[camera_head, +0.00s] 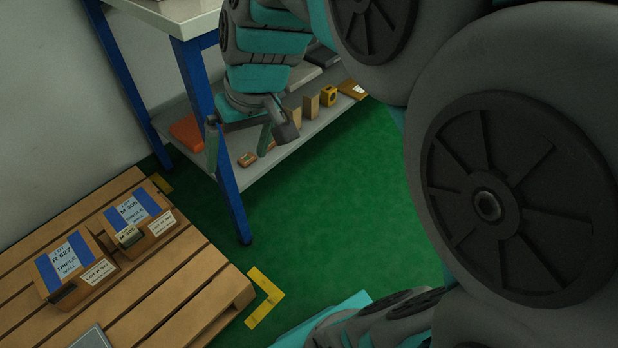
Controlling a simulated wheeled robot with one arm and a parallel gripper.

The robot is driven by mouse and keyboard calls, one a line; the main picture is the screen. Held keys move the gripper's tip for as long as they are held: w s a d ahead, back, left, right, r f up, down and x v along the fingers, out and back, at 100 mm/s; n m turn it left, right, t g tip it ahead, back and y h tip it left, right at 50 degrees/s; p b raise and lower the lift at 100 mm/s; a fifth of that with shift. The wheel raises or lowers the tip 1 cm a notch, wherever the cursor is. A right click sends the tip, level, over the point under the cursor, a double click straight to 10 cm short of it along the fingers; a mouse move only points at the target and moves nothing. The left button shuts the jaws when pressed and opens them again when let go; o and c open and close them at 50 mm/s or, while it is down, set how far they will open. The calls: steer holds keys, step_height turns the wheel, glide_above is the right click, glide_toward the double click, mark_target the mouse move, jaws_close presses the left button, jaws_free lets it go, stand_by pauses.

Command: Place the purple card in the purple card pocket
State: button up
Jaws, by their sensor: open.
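I see no purple card and no purple card pocket in this view. My gripper (238,157) hangs at the upper middle, in front of the table's lower shelf.
Two cardboard boxes, left (76,267) and right (139,217), with blue stripes and labels sit on a wooden pallet (180,308). A blue-legged table (180,14) has a lower shelf (238,178) holding an orange item (187,133) and several blocks. Green floor (330,215) is clear.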

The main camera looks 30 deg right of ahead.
steer(key=s+d+f+g+h, duration=0.1)
steer(key=s+f+g, duration=0.1)
steer(key=s+f, duration=0.3)
steer(key=s+d+f+g+h, duration=0.1)
steer(key=s+f, duration=0.4)
steer(key=s, duration=0.8)
steer(key=shift+d+m+g, duration=0.3)
steer(key=shift+d+g, duration=0.25)
steer(key=shift+g, duration=0.15)
